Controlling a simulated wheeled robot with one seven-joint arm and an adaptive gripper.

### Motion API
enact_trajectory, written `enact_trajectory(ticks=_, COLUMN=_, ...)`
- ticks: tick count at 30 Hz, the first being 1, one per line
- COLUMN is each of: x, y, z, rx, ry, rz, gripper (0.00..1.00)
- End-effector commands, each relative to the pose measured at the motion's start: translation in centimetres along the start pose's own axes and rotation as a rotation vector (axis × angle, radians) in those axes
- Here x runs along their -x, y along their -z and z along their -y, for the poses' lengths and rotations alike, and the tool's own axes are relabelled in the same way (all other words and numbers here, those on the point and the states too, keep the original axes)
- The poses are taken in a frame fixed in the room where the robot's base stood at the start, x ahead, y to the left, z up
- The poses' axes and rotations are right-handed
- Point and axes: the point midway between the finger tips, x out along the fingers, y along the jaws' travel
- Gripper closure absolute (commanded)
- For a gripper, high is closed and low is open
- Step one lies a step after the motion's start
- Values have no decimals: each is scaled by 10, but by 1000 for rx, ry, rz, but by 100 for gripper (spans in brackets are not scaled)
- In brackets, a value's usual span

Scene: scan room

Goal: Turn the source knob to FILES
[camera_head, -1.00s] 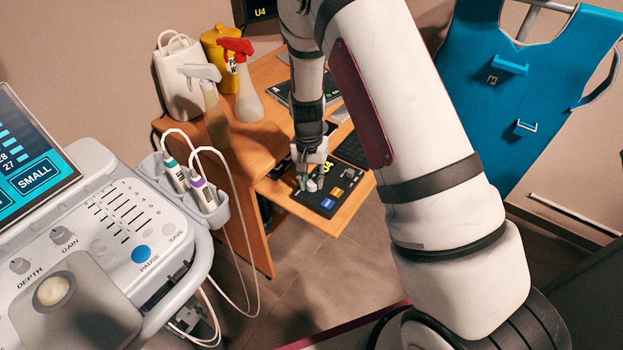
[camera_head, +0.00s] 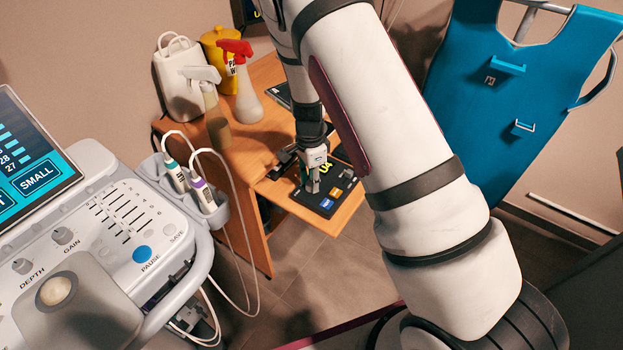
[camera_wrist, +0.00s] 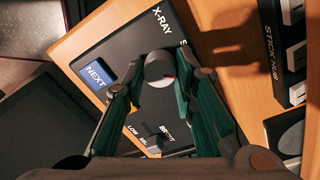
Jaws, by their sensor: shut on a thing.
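The black control panel (camera_head: 322,204) lies on the wooden desk (camera_head: 345,212), with coloured buttons near its front edge. A small reddish mark shows at the knob's lower right. My gripper (camera_wrist: 160,78) has its green-padded fingers on either side of the knob and is shut on it. In the head view, my gripper (camera_head: 312,187) points down at the panel and hides the knob. The word FILES is not readable; a label beginning with S is partly covered.
A blue NEXT button (camera_wrist: 95,75) lies left of the knob. A box marked STICK HUB (camera_wrist: 270,45) stands at the right. Spray bottles (camera_head: 246,95) stand on the desk's back left. The ultrasound console (camera_head: 110,225) is at the left and a blue apron (camera_head: 520,90) at the right.

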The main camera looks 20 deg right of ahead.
Motion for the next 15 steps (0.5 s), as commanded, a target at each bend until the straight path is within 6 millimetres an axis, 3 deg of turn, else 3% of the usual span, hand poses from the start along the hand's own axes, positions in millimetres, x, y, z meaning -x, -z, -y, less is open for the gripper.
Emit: enact_trajectory(ticks=15, x=0, y=-1, z=0, rx=-168, ry=1, rz=9, gripper=100)
